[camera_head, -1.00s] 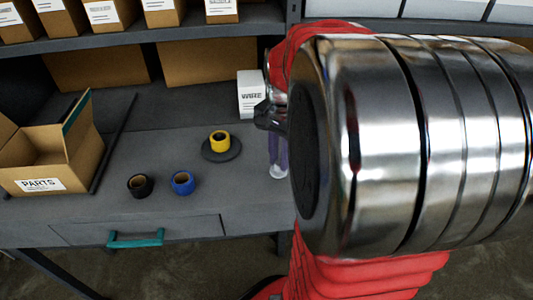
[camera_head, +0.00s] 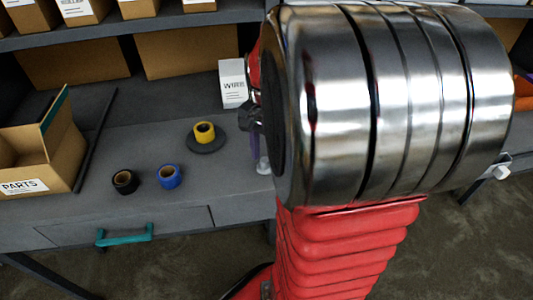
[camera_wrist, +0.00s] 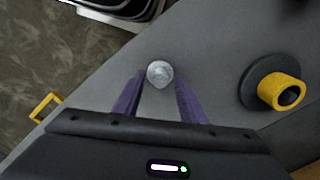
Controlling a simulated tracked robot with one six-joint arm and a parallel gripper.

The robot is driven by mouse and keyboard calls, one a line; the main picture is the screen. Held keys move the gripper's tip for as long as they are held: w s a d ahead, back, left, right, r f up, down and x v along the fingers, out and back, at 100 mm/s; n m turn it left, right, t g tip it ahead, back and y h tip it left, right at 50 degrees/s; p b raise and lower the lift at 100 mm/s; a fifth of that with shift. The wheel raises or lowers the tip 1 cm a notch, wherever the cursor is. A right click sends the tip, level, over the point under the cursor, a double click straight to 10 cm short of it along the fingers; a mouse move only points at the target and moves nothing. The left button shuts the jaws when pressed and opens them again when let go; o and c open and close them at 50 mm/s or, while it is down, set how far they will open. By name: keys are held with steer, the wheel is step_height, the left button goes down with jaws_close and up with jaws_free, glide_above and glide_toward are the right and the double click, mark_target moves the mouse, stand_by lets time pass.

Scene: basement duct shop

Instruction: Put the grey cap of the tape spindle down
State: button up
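My gripper (camera_wrist: 160,74) has purple fingers that close in on the small, round grey cap (camera_wrist: 160,73) at their tips; it looks held. In the head view the cap (camera_head: 262,165) shows pale below the fingers, over the right part of the grey bench; my arm hides most of the gripper. I cannot tell whether the cap touches the bench. The tape spindle (camera_wrist: 256,88) has a dark round base with a yellow tape roll (camera_wrist: 279,91) on it. It stands to the right of the gripper in the wrist view, and on the bench in the head view (camera_head: 206,146).
A black roll (camera_head: 125,181) and a blue roll (camera_head: 170,176) lie near the bench's front. An open PARTS box (camera_head: 60,160) and a dark bar (camera_head: 95,140) are at left. A white WIRE box (camera_head: 234,85) stands behind the spindle. Bare bench lies between them.

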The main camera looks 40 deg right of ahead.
mark_target(262, 161)
steer(key=shift+r, duration=0.1)
step_height(262, 161, up, 12)
stand_by(0.7)
steer(key=shift+a, duration=0.1)
stand_by(0.4)
steer(key=s+a+f+n+t, duration=0.1)
steer(key=s+a+n+t, duration=0.1)
steer(key=a+n, duration=0.6)
steer(key=s+a+f+n+t, duration=0.1)
steer(key=a+n, duration=0.6)
steer(key=a, duration=0.7)
steer(key=s+t, duration=0.1)
steer(key=t, duration=0.1)
steer(key=shift+a+f+n+t, duration=0.25)
steer(key=shift+a+n+t, duration=0.05)
steer(key=shift+n, duration=0.1)
